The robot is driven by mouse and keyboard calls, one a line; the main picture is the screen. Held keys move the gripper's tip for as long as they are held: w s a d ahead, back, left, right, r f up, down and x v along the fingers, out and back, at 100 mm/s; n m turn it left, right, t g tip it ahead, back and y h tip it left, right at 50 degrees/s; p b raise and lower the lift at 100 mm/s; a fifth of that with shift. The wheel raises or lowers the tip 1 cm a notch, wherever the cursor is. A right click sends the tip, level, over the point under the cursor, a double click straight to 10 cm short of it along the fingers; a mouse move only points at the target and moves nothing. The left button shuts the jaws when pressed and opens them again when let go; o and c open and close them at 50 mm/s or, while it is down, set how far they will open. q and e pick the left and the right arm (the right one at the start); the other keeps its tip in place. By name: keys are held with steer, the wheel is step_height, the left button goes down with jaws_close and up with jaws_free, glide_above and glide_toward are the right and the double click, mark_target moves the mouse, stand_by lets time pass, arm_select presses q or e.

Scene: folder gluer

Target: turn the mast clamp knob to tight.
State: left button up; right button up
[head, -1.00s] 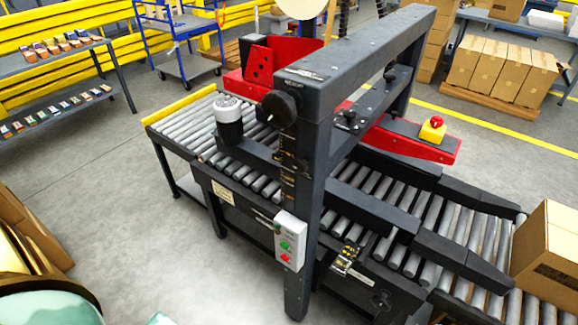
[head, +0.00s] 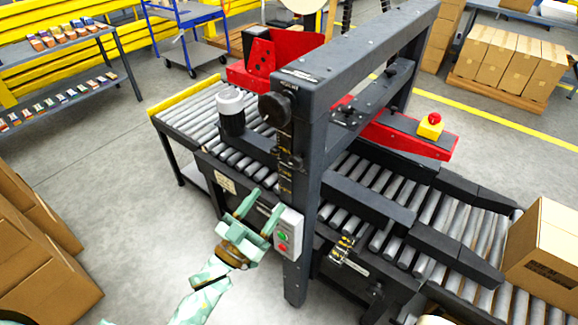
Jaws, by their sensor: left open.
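A large round black knob (head: 277,108) sits near the top of the dark mast (head: 305,185) of the folder gluer. A smaller dark knob or clamp (head: 289,159) sits lower on the mast beside a scale with yellow marks. I cannot tell for sure which is the mast clamp knob, nor its tightness. My left gripper (head: 263,207), pale green, is open and empty. It is below both knobs and apart from them, just left of the control box (head: 289,234) in the picture. My right gripper does not show.
The control box has a green and a red button. The roller conveyor (head: 195,110) runs behind the mast. A red emergency stop (head: 430,124) is on the red arm at right. Cardboard boxes stand at the lower left and on the right rollers (head: 545,255).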

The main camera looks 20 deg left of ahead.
mark_target(293, 166)
arm_select(q)
steer(key=x, duration=1.1)
steer(key=shift+f+p, duration=0.1)
steer(key=shift+p, duration=0.2)
steer(key=c, duration=1)
